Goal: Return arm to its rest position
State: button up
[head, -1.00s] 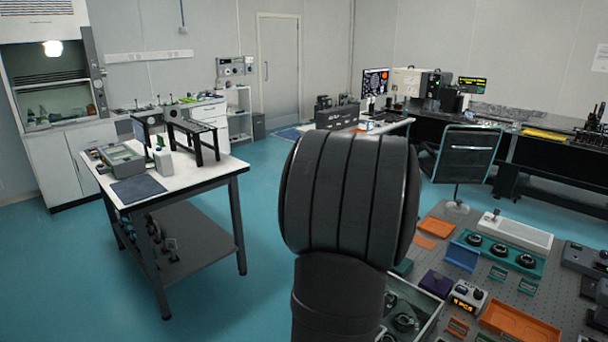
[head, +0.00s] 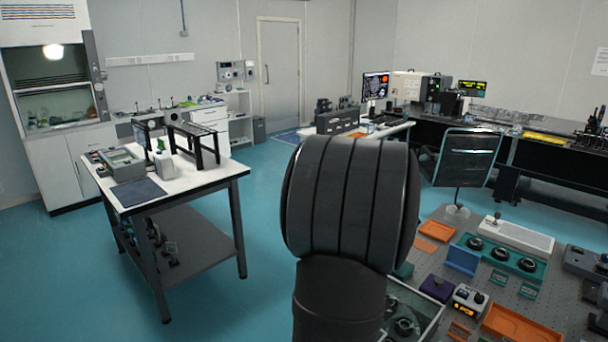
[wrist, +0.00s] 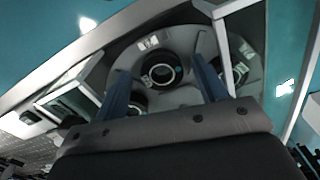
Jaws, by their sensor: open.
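My gripper (wrist: 165,75) shows in the wrist view with its two blue fingers spread apart and nothing between them. Beyond the fingers is a clear-walled box (head: 430,325) holding round black ring-shaped parts (wrist: 160,70). The fingers overlap the box in the picture; I cannot tell how far above it they are. In the head view my own dark arm link fills the middle and hides the gripper and part of the box.
A grey perforated optical table (head: 470,285) at lower right carries orange trays (head: 520,325), a teal tray with black knobs (head: 503,257) and small devices. A white-topped cart (head: 200,180) stands left. Blue floor lies between.

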notch_tip(320, 180, up, 12)
jog(key=f, duration=0.1)
notch_tip(320, 180, down, 11)
jog(key=shift+f, duration=0.1)
jog(key=shift+w+r, duration=0.15)
jog(key=shift+r, duration=0.15)
notch_tip(320, 180, up, 10)
jog(key=s+d+m, duration=0.9)
jog(key=s, duration=0.3)
jog(key=s+d+m, duration=0.8)
jog(key=s+m, duration=0.1)
jog(key=s, duration=0.4)
jog(key=w+a+f, duration=0.1)
jog(key=w+f, duration=0.2)
jog(key=w, duration=0.4)
jog(key=shift+a+f, duration=0.15)
jog(key=shift+a, duration=0.15)
jog(key=shift+o, duration=0.2)
